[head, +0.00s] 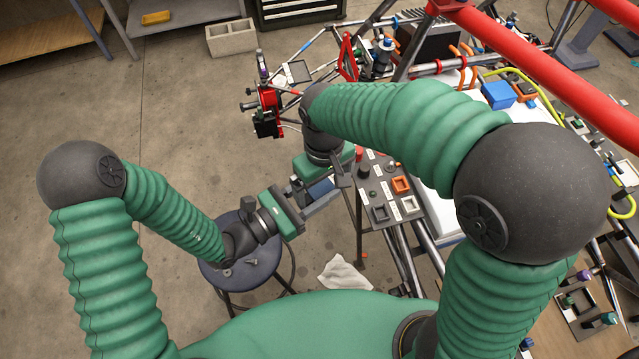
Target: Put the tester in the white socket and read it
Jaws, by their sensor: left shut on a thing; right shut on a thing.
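A small dark blue and grey block, which looks like the tester (320,189), is between my two grippers, above the floor to the left of the panel. My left gripper (302,200) reaches it from the lower left and is shut on it. My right gripper (330,178) comes down from above and is also shut on it, partly hiding it. The white socket (410,204) is a pale square frame on the grey panel (366,178), to the right of the grippers and apart from the tester. No readout on the tester can be made out.
An orange socket (401,185) and a grey socket (380,212) are close to the white one. A dark round stool (215,274) stands below my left gripper. Red and dark chassis tubes (560,75) cross the right side. The floor at left is mostly clear.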

